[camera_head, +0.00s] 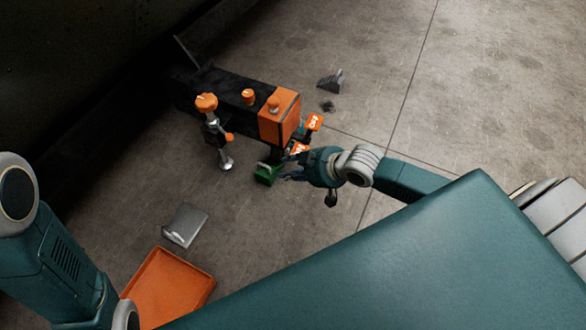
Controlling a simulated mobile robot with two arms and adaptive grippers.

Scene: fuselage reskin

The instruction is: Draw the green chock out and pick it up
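The small green chock (265,174) is on the concrete floor, just below the orange-topped block of the dark beam. My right gripper (287,167) reaches in from the right at the chock's right side. Its dark fingers look spread apart, with their tips next to the chock. I cannot tell whether they touch it. My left arm comes in at the left edge, and its gripper is out of the picture.
An orange block (279,118) sits on the dark beam. A jack with an orange knob (206,103) stands left of the chock. A grey plate (185,225) and an orange tray (168,287) lie lower left. A grey wedge (331,82) lies behind. Floor at upper right is clear.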

